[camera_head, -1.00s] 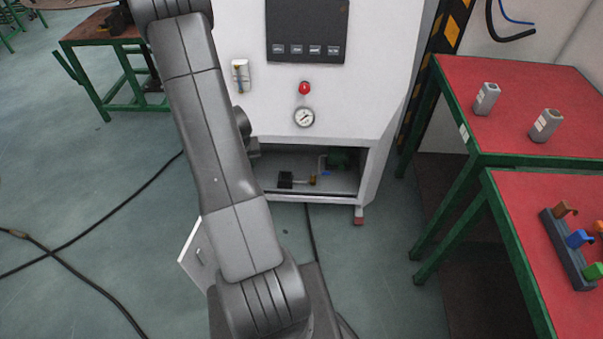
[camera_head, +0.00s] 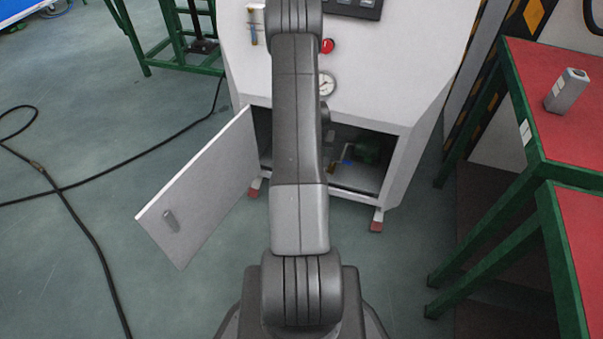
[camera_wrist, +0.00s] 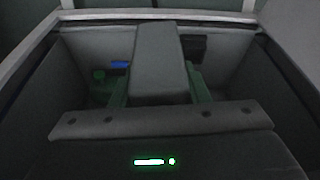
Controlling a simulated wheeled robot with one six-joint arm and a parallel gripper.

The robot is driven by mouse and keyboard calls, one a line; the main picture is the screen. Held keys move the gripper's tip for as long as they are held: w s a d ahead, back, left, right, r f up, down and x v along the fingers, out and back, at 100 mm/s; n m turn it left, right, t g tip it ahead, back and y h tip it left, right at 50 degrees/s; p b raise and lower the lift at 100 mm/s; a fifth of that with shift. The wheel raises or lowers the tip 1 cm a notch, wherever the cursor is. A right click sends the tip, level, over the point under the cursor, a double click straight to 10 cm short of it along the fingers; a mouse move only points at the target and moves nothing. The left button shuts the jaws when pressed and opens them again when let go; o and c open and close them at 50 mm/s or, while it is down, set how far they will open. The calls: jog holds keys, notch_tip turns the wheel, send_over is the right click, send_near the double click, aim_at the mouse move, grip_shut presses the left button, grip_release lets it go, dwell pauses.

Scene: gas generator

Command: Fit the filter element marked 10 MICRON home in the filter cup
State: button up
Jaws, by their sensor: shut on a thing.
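My gripper (camera_wrist: 160,93) shows in the wrist view, with a finger on each side of a grey, block-shaped filter element (camera_wrist: 160,52). It is shut on this element, which points forward into the open cabinet compartment (camera_wrist: 85,42). No marking can be read on the element's visible face. In the head view my arm hides the gripper and the held element. I cannot make out the filter cup in either view; the element and arm cover the middle of the compartment.
The white cabinet (camera_head: 415,95) has its door (camera_head: 205,185) swung open at left. Inside are a green part (camera_wrist: 103,88), a blue part (camera_wrist: 121,65) and a dark box (camera_wrist: 195,47).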

jog(key=w+d+f+m+b, duration=0.1)
jog(key=w+d+f+b, duration=0.1)
jog(key=f+b, duration=0.45)
jog(key=w+d+f+b, duration=0.2)
jog(key=f+b, duration=0.1)
jog(key=f, duration=0.7)
jog(key=w+a+f+b, duration=0.1)
jog(key=w+a+b, duration=0.1)
jog(key=w, duration=0.3)
jog(key=w+a+f+b, duration=0.1)
jog(key=w+a+b, duration=0.1)
jog(key=w+a, duration=0.2)
jog(key=w+a+f+b, duration=0.2)
jog(key=w+a+b, duration=0.1)
jog(key=w, duration=0.3)
jog(key=shift+w+a, duration=0.15)
jog(key=shift+a, duration=0.05)
jog(key=shift+r, duration=0.15)
jog(key=o, duration=1.1)
